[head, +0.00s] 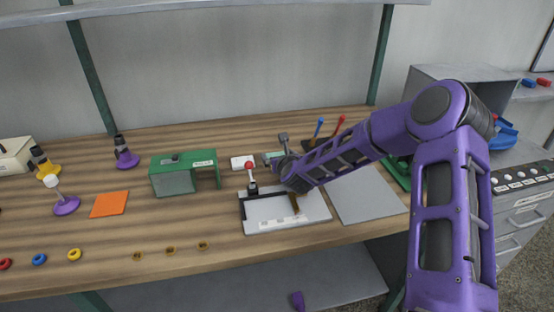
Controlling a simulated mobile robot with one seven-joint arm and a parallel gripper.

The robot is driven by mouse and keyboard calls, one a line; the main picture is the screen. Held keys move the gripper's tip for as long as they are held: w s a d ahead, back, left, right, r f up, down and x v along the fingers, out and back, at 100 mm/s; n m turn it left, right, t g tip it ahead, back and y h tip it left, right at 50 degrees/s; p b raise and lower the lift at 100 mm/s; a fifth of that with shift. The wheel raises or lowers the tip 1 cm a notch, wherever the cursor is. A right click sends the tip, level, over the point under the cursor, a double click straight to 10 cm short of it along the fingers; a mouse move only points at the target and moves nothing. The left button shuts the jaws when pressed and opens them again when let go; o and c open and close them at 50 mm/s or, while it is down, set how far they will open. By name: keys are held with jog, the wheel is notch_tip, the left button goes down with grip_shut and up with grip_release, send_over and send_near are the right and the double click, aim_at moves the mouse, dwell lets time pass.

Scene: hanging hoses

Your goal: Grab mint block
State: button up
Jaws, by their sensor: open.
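My gripper (294,203) is at the end of the purple arm, low over a pale grey plate (262,214) with a black L-shaped edge. The gripper is open; its fingers are small and partly hidden by the wrist. A small pale green thing (270,157) shows behind the wrist, at the back of the table. It may be the mint block, but it is too small and partly covered to be sure. No other clearly mint block shows, and I see nothing held.
A red-knobbed lever (250,179) stands at the plate's back left. A green tunnel-shaped block (183,174) stands further left, beside an orange square (109,204). A grey mat (368,195) lies right of the plate. Blue-tipped (319,124) and red-tipped (338,126) levers stand behind the arm.

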jog(key=shift+x, duration=0.8)
jog(key=shift+c, duration=0.3)
jog(key=c, duration=1)
jog(key=shift+r, duration=0.15)
